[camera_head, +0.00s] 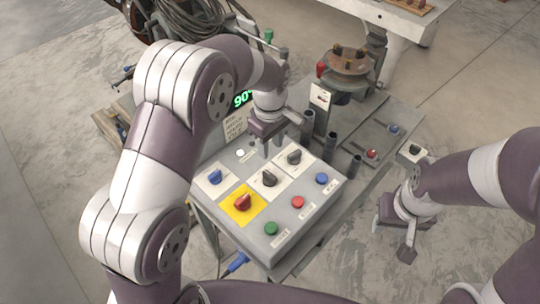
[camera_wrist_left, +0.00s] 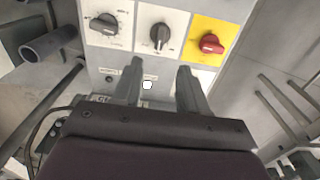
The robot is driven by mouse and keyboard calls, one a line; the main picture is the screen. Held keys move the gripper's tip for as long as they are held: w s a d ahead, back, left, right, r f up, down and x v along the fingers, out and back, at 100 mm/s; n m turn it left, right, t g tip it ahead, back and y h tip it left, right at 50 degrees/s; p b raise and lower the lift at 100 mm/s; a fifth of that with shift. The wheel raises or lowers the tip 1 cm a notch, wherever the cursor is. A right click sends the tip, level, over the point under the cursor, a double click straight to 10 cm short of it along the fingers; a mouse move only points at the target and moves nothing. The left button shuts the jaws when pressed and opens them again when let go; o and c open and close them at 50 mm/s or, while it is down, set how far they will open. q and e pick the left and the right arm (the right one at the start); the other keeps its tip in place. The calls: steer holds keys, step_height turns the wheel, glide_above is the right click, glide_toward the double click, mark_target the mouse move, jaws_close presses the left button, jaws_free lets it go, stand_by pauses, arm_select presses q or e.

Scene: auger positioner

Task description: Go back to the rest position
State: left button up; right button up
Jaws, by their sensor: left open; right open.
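My left gripper (camera_head: 270,146) hangs over the back part of the sloped control panel (camera_head: 246,229) in the head view. In the left wrist view its two fingers (camera_wrist_left: 158,85) are apart with nothing between them. A white round button or lamp (camera_wrist_left: 147,85) shows between the fingertips there. Whether the fingers touch the panel cannot be told. My right gripper (camera_head: 392,232) is at the right, low in the head view, beside the panel and apart from it. It is empty, and its fingers are partly seen.
The panel carries a red knob (camera_head: 243,201) on a yellow plate, a blue knob (camera_head: 215,177), black knobs (camera_head: 269,178) and green (camera_head: 271,228), red (camera_head: 297,202) and blue (camera_head: 321,179) buttons. A round turntable (camera_head: 347,62) stands behind. Bare floor (camera_head: 450,90) lies to the right.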

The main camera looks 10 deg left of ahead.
arm_select(q)
steer(key=shift+r, duration=0.1)
stand_by(0.4)
steer(key=s+a+m, duration=0.4)
steer(key=s+m, duration=0.1)
steer(key=s, duration=0.3)
steer(key=s+a+m+t, duration=0.1)
steer(key=s+a+m, duration=0.3)
steer(key=s, duration=0.5)
steer(key=shift+a+r+m, duration=0.3)
steer(key=shift+a+m, duration=0.05)
steer(key=shift+m, duration=0.85)
steer(key=shift+s, duration=0.2)
